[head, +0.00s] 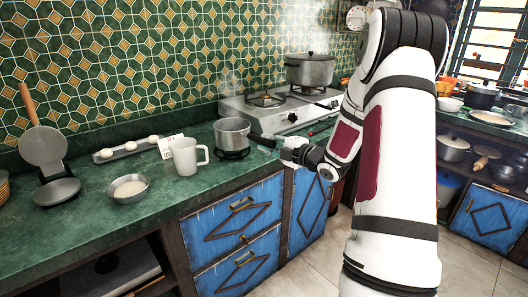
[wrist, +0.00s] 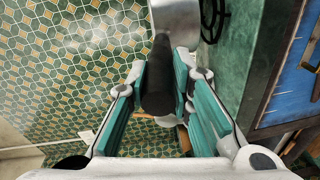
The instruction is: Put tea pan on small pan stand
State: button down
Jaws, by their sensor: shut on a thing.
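The tea pan (head: 232,134) is a small grey metal pan with a dark handle (head: 262,140), held upright by the counter's front edge. A small black pan stand (head: 232,154) shows directly below it. I cannot tell whether the pan rests on the stand or hangs just above it. My gripper (head: 291,152) is to the right of the pan, shut on the handle. In the wrist view the dark handle (wrist: 158,85) lies between the two teal fingers, the pan's metal side (wrist: 175,18) is beyond, and the black stand (wrist: 213,16) is beside it.
A white mug (head: 186,157) stands close left of the pan. A metal bowl (head: 128,188) and a tray of dough balls (head: 126,150) are further left. The gas hotplate (head: 270,118) is behind, with a steaming pot (head: 310,70) on it.

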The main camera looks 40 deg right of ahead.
jog(key=shift+w+d, duration=0.2)
jog(key=shift+w, duration=0.45)
jog(key=shift+w+d, duration=0.2)
jog(key=shift+w, duration=0.45)
jog(key=shift+s+f, duration=0.1)
jog(key=shift+f, duration=1.75)
jog(key=c, duration=1.4)
grip_release()
jog(key=shift+f, duration=0.1)
